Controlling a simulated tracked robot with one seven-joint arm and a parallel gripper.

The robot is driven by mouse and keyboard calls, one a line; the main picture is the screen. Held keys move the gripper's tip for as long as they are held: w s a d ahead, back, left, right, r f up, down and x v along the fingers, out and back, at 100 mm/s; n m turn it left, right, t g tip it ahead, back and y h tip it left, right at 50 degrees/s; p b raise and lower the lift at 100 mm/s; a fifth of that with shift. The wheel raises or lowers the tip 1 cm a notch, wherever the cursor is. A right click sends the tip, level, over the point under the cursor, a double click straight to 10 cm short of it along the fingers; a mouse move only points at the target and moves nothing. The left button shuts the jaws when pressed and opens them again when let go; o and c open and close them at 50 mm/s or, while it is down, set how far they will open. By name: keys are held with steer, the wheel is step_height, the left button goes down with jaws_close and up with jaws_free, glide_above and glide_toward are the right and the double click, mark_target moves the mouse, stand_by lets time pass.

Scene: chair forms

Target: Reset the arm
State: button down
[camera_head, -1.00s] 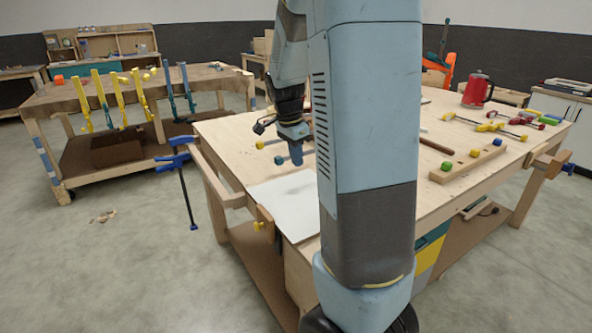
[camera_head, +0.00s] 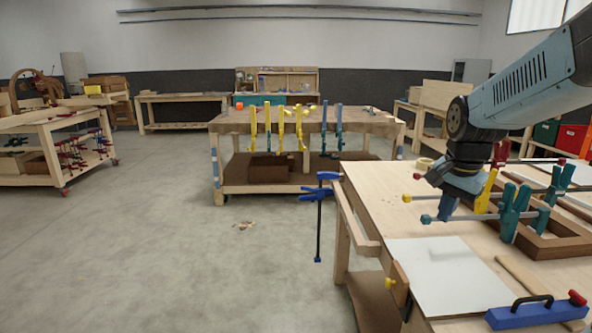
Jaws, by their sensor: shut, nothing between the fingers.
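My arm comes in from the upper right of the head view, and a dark wrist joins it to my blue-grey gripper (camera_head: 447,208). The gripper points down, above the near workbench (camera_head: 375,200) and just behind a white sheet (camera_head: 448,275). Its fingers are shut with nothing between them. It overlaps a grey clamp bar in the picture, and I cannot tell whether they touch.
Teal clamps (camera_head: 515,212) and a brown wooden frame (camera_head: 560,242) lie right of the gripper. A blue clamp (camera_head: 319,205) hangs at the left edge. The floor (camera_head: 200,270) left of the bench is mostly clear.

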steer(key=s+a+r+n+t, duration=0.3)
steer(key=s+a+n, duration=0.5)
steer(key=s, duration=0.5)
steer(key=shift+s+a+r+n, duration=0.15)
steer(key=shift+a+r+n, duration=0.3)
steer(key=shift+n, duration=0.65)
steer(key=shift+s, duration=0.1)
